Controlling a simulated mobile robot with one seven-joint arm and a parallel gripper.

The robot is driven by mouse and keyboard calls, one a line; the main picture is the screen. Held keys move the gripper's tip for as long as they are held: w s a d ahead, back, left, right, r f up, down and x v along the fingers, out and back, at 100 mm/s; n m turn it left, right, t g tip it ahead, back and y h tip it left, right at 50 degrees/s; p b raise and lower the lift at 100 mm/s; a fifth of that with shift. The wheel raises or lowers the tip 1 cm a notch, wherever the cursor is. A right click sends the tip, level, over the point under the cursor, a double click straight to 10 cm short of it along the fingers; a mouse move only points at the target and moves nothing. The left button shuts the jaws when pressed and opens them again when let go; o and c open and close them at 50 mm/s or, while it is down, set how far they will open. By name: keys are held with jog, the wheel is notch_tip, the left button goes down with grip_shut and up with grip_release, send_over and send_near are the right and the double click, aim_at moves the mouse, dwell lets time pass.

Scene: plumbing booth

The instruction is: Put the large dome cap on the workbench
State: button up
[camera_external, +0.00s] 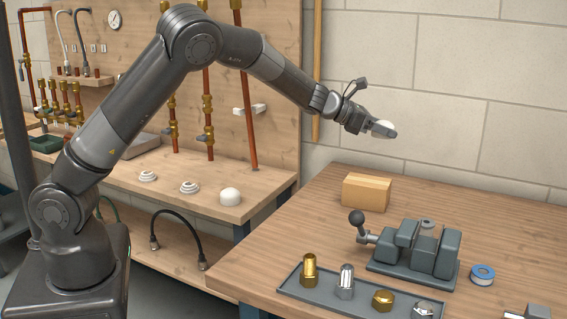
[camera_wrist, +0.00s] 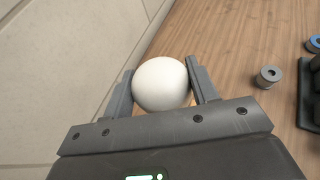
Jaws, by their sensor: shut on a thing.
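A white dome cap (camera_wrist: 161,84) sits between the two fingers of my gripper (camera_wrist: 162,88) in the wrist view, and the fingers are shut on it. In the external view my gripper (camera_external: 384,130) is high above the back of the wooden workbench (camera_external: 330,225), near the wall, with the white cap (camera_external: 383,127) partly hidden by the fingers.
The workbench's left part is clear.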

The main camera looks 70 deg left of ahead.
notch_tip(320, 180, down, 7)
jog(key=w+a+f, duration=0.1)
jog(key=a+f, duration=0.1)
jog(key=a, duration=0.1)
jog(key=w+a+f, duration=0.1)
jog(key=a+f, duration=0.1)
jog(key=a, duration=0.2)
jog(key=w+a+f, duration=0.1)
jog(key=a+f, duration=0.2)
jog(key=a, duration=0.1)
jog(key=shift+w+a, duration=0.1)
jog(key=shift+w, duration=0.15)
jog(key=shift+f, duration=1.9)
jog(key=shift+f, duration=0.1)
jog(key=o, duration=1)
jog(key=shift+s+r, duration=0.2)
jog(key=shift+s, duration=0.05)
jog(key=v, duration=1.1)
jog(key=shift+s+a+r, duration=0.1)
jog(key=shift+s+a, duration=0.05)
jog(key=shift+s, duration=0.1)
